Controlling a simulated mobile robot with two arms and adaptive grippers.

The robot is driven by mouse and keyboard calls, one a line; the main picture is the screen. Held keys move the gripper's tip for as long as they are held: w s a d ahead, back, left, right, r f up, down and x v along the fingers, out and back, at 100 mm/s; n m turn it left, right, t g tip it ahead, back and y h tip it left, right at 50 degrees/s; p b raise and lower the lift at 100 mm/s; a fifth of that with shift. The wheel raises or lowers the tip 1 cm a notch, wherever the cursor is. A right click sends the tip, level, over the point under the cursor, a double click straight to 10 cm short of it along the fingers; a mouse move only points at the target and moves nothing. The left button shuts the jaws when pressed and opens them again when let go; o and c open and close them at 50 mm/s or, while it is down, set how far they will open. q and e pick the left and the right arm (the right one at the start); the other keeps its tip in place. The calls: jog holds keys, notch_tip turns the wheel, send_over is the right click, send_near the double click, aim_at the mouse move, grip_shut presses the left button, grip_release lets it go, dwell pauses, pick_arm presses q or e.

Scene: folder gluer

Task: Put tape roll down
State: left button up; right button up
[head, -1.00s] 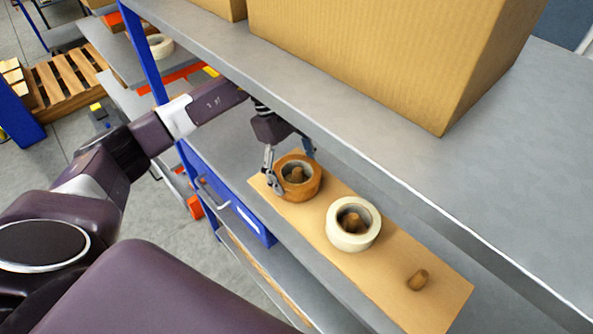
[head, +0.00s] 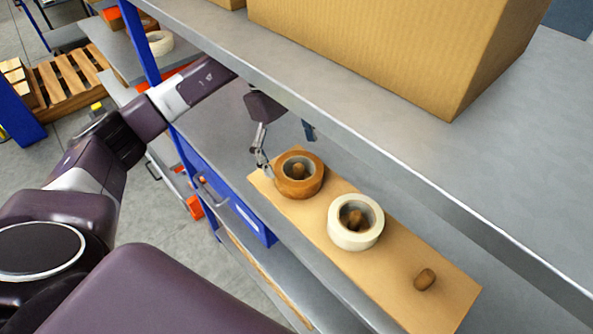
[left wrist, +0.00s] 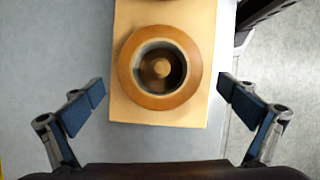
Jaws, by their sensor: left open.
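A brown tape roll (head: 299,174) sits around a wooden peg at the far left end of a wooden peg board (head: 393,262). A cream tape roll (head: 355,222) sits around the middle peg. A third peg (head: 425,279) at the right end is bare. My left gripper (head: 285,148) is open and empty, just behind and above the brown roll, apart from it. In the left wrist view the brown roll (left wrist: 160,96) lies beyond and between the spread fingers (left wrist: 163,105), with its peg in the hole. My right gripper is not in view.
The board lies on a grey shelf under an upper shelf (head: 450,190) that bears a large cardboard box (head: 390,45). A blue post (head: 150,60) stands at the left. Another cream roll (head: 159,43) lies on a shelf further back.

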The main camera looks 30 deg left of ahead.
pick_arm(q)
jog(key=a+b, duration=0.1)
jog(key=a, duration=0.2)
jog(key=w+a+b, duration=0.1)
jog(key=a, duration=0.3)
jog(key=w+a+b, duration=0.1)
jog(key=a+b, duration=0.1)
jog(key=a, duration=0.2)
jog(key=shift+w+f, duration=0.1)
jog(key=shift+f, duration=0.1)
jog(key=shift+a, duration=0.1)
